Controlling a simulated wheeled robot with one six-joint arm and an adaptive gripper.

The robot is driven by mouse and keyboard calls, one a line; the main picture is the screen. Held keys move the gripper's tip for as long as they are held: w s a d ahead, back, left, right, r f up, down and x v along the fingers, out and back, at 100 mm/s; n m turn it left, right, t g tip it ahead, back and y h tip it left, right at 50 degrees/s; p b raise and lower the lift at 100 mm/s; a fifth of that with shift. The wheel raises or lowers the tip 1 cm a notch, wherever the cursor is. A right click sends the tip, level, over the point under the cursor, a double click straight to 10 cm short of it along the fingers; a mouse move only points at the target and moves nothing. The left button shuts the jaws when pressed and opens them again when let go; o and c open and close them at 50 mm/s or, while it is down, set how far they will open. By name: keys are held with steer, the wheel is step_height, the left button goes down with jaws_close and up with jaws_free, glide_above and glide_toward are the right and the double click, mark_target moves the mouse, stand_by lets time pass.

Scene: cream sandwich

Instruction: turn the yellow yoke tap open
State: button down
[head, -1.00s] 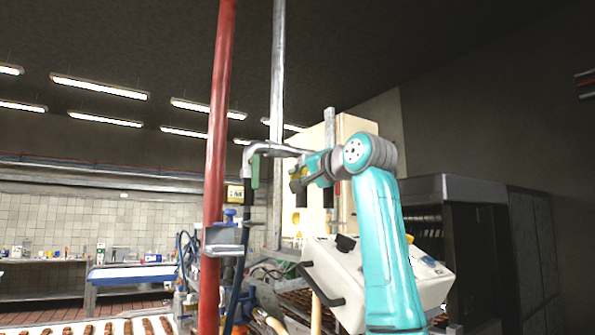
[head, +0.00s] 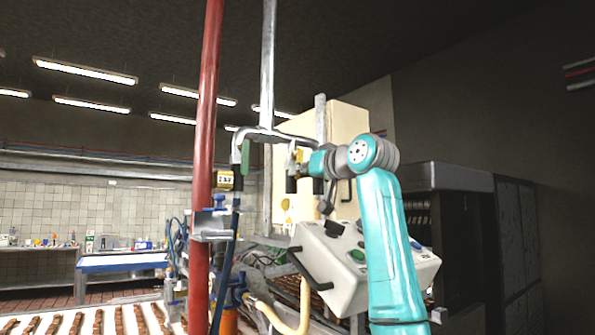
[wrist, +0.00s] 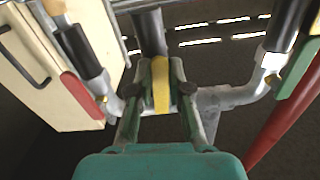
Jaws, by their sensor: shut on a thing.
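The yellow yoke tap (wrist: 161,86) is a flat yellow bar in the middle of the wrist view, on a grey branched pipe (wrist: 225,97). My gripper (wrist: 160,90) is shut on it, with one finger on each side of the bar. In the head view my gripper (head: 297,168) is at the pipe fitting in front of the cream cabinet. There the tap is mostly hidden by the gripper and too small to judge its angle.
A green handle (wrist: 299,68) is on the right branch and a red handle (wrist: 84,97) on the left one. A red post (head: 205,130) stands left of the pipe. A white control box (head: 335,265) with a black handle is below my arm.

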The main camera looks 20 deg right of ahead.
steer(key=shift+w+d+n, duration=0.15)
steer(key=shift+d+n, duration=0.2)
steer(key=shift+n, duration=0.35)
steer(key=c, duration=1.1)
jaws_free()
steer(key=shift+d, duration=0.1)
steer(key=v, duration=1.2)
